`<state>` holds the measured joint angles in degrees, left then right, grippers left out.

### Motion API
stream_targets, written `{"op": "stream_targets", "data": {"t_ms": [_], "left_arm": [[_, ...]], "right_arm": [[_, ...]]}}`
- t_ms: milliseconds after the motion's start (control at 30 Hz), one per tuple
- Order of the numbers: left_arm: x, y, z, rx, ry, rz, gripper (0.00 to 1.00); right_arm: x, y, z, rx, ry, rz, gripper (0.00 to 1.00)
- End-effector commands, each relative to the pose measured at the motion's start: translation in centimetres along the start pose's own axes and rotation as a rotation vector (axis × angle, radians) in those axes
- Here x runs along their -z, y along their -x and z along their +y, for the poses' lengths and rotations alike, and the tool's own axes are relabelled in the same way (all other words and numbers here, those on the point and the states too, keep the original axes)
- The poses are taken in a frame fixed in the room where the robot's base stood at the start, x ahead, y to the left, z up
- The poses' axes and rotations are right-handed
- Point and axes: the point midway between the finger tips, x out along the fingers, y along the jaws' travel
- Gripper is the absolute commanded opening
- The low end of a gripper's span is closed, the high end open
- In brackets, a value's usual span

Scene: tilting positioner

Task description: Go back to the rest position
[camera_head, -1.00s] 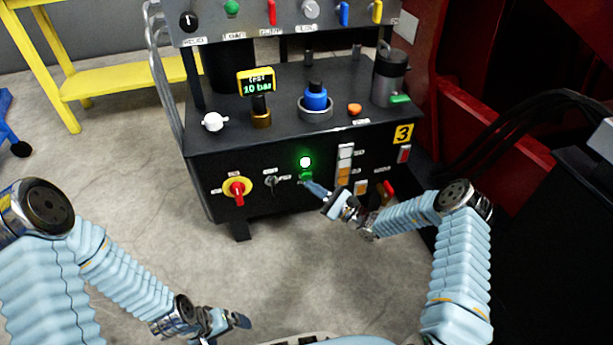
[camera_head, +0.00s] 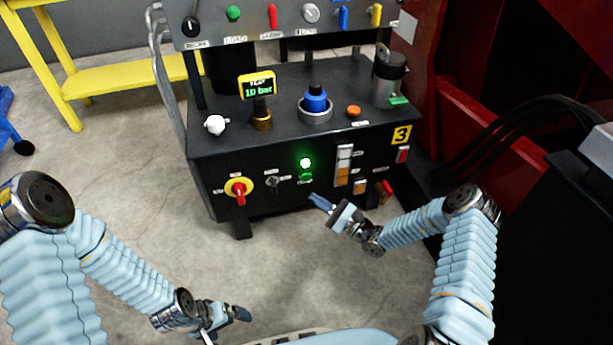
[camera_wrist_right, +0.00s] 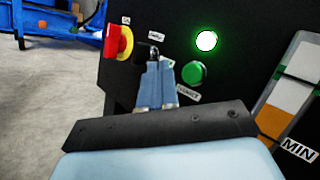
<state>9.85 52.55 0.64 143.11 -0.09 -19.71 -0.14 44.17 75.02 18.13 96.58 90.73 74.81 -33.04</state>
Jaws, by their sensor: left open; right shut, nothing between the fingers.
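My right gripper (camera_head: 320,202) is shut and empty, just in front of the black control box (camera_head: 250,160) and below its green button (camera_head: 306,177). In the right wrist view its closed fingers (camera_wrist_right: 157,84) point at the panel, with the green button (camera_wrist_right: 193,72) to their right and the lit white-green lamp (camera_wrist_right: 206,41) above. The fingers partly cover the key switch there. My left gripper (camera_head: 240,315) is open and empty, low over the floor at the bottom of the head view, well apart from the box.
The box front carries a red-yellow rotary switch (camera_head: 239,188) and a red lever (camera_head: 385,190). On top are a gauge reading 10 bar (camera_head: 258,85) and a blue knob (camera_head: 316,100). A yellow frame (camera_head: 125,78) stands behind left. Floor between my arms is clear.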

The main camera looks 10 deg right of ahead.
Motion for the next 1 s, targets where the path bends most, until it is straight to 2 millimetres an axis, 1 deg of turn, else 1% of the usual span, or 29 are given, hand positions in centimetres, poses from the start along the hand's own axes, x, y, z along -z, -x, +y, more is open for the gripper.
{"op": "stream_targets", "data": {"t_ms": [667,733,767,800,867,933,967,1000], "left_arm": [[0.0,0.0,0.0,0.0,0.0,0.0,1.0],[0.1,0.0,-0.3,0.006,0.002,0.007,1.0],[0.2,0.1,-0.3,0.007,0.003,0.008,1.0],[0.1,0.3,-0.2,0.006,0.002,0.007,1.0],[0.1,0.6,0.0,0.005,0.001,0.007,1.0],[0.1,1.2,0.3,0.005,0.0,0.006,1.0],[0.1,1.6,0.4,0.004,0.0,0.006,1.0],[0.1,2.0,0.7,0.004,-0.001,0.005,1.0]], "right_arm": [[0.1,0.0,0.0,0.0,0.0,0.0,0.0],[0.1,0.0,0.0,0.0,0.0,0.0,0.0],[-0.2,-0.2,0.4,-0.021,-0.004,0.001,0.0],[-0.6,-0.5,1.4,-0.063,-0.012,0.006,0.0],[-1.4,-0.9,3.8,-0.167,-0.029,0.016,0.0],[-2.9,-1.1,8.0,-0.353,-0.045,0.041,0.0],[-3.6,-0.8,10.2,-0.452,-0.049,0.057,0.0],[-4.7,0.0,13.3,-0.601,-0.044,0.083,0.0]]}}
